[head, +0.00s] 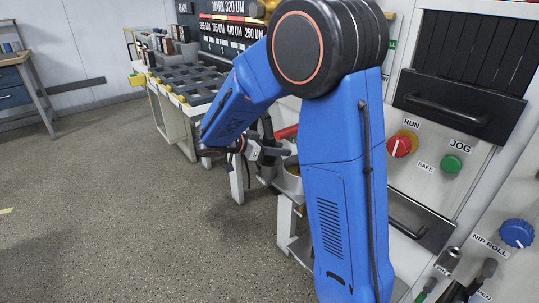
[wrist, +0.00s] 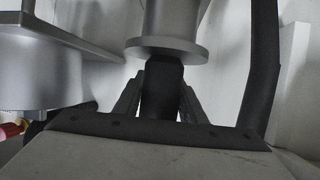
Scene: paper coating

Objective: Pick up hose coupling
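My gripper (head: 262,151) is held out low on the far side of my blue arm, beside a pale cylindrical container (head: 293,178). In the wrist view, its two grey fingers (wrist: 162,95) stand apart on either side of a dark block (wrist: 162,82). I cannot tell whether they touch it. A grey flanged cylinder (wrist: 168,48) hangs just above the fingertips. I cannot tell whether the block or cylinder is the hose coupling. In the head view, a metal-ended fitting (head: 449,259) and a dark hose end (head: 488,268) sit at the lower right, well away from my gripper.
A control panel with a red knob (head: 399,146), a green button (head: 451,164) and a blue knob (head: 516,233) stands on the right. A bench with dark trays (head: 185,84) is behind my arm. A dark vertical bar (wrist: 264,65) is close by the gripper's right.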

